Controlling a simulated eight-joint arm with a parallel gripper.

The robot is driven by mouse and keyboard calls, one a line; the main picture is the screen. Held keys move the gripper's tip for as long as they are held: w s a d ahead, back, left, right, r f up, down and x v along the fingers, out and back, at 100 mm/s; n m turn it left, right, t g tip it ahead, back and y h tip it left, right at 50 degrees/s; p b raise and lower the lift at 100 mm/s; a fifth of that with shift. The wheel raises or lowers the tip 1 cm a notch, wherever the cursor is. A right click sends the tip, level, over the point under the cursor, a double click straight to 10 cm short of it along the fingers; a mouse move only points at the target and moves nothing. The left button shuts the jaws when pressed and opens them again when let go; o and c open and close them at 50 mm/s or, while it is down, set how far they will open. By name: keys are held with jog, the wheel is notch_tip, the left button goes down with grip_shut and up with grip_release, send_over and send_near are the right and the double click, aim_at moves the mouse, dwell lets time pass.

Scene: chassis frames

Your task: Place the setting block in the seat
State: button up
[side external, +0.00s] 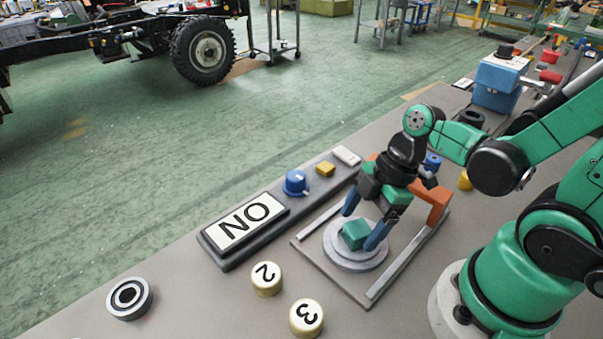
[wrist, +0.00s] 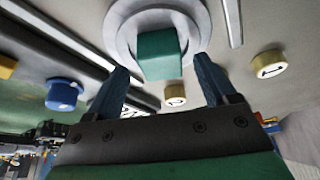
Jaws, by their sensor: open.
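The teal setting block (side external: 355,234) rests on a round, stepped grey disc (side external: 359,262), which looks like the seat. Whether the block sits in a recess or just on top cannot be told. My gripper (side external: 358,229) is low over the disc, open, with one blue finger on either side of the block. In the wrist view the block (wrist: 158,58) lies between and slightly beyond the fingertips (wrist: 160,66), with gaps showing on both sides. The disc (wrist: 200,30) shows around the block there.
The disc stands on a plate with a metal rail (side external: 403,262) and an orange bracket (side external: 433,202). A panel with a NO sign (side external: 243,226) and a blue knob (side external: 296,182) is left. Numbered caps (side external: 266,278) and a black-and-grey ring (side external: 130,298) stand in front.

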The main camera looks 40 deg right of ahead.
jog(key=v, duration=1.1)
jog(key=w+a+m+t+h, duration=0.1)
jog(key=w+m+t+h, duration=0.3)
jog(key=m, duration=0.9)
jog(key=w+t, duration=0.1)
jog(key=w, duration=0.2)
jog(key=shift+w+f+m+t, duration=0.2)
jog(key=shift+f+m+t, duration=0.1)
jog(key=shift+f, duration=0.1)
